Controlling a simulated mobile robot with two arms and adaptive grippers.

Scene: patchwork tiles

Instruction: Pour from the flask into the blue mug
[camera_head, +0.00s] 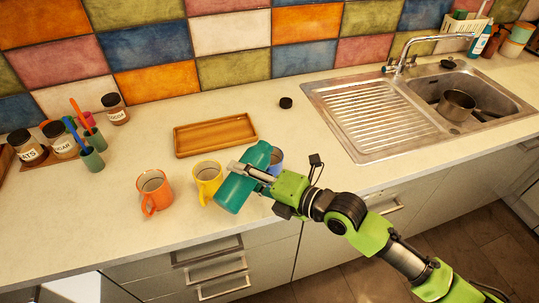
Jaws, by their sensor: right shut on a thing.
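The teal flask (233,192) is tilted, its far end up and to the right and its wider end toward the counter's front edge. My right gripper (250,172) is shut around its middle from the right. The blue mug (277,160) stands just right of the flask's far end, partly hidden behind the flask and gripper. I cannot tell whether flask and mug touch, or whether any liquid flows. My left gripper is not in view.
A yellow mug (207,177) stands close left of the flask, and an orange mug (154,190) further left. A wooden tray (215,149) lies behind. A small black round cap (286,102) lies near the sink's drainboard (365,112). Jars and cups stand at the left.

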